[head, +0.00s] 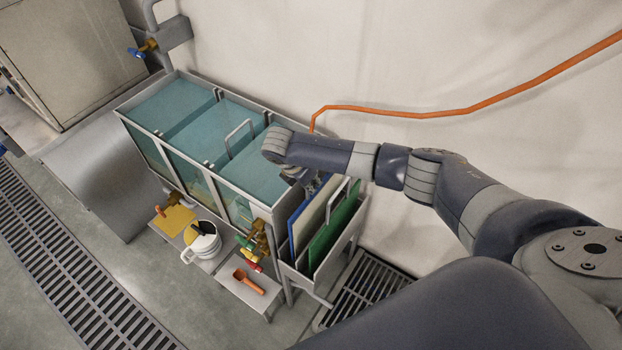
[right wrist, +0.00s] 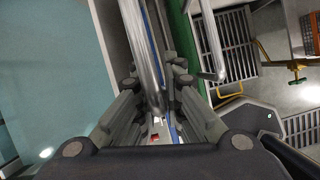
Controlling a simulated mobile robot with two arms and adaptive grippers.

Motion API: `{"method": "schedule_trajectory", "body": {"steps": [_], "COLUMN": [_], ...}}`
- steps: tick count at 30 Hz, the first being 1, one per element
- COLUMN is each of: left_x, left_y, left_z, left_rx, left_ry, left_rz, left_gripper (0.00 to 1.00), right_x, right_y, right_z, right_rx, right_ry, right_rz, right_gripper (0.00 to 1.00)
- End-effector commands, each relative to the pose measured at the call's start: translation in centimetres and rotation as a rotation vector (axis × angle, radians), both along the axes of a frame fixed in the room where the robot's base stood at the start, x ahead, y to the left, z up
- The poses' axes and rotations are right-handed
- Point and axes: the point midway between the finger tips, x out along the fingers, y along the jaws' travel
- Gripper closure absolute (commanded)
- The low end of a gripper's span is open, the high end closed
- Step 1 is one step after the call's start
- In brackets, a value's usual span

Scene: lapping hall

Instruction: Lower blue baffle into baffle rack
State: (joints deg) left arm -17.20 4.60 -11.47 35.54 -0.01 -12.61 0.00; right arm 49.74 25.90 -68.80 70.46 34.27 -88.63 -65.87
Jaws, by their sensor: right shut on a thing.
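The blue baffle (head: 297,229) stands upright at the tank-side end of the baffle rack (head: 326,283), beside the cream baffle (head: 308,222). Its lower edge is hidden, so I cannot tell how deep it sits. My right gripper (head: 309,184) is above the rack, shut on the blue baffle's metal handle. In the right wrist view the handle (right wrist: 139,35) runs between the fingers, with a thin blue strip of the baffle beside it. The green baffle (head: 334,228) stands farther right in the rack. My left gripper is not in view.
A long tank (head: 194,122) with blue-green liquid adjoins the rack, with a handle (head: 238,139) standing in it. The wall with an orange hose (head: 440,113) is behind.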

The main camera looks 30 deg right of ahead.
Motion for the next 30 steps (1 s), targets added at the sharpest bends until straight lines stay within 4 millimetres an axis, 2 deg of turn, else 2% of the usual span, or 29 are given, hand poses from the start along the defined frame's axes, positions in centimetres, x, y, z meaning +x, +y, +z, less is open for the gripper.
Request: {"method": "schedule_trajectory", "body": {"steps": [21, 30], "left_x": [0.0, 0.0], "left_y": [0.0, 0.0], "left_z": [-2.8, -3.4], "left_rx": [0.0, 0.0], "left_ry": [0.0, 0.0], "left_rz": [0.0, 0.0], "left_gripper": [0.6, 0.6], "right_x": [0.2, 0.2], "right_y": [0.0, 0.0], "right_z": [-4.9, -6.1], "right_rx": [-0.001, -0.001], "right_ry": [-0.005, -0.005], "right_rz": [0.001, 0.001], "right_gripper": [1.0, 1.0]}}
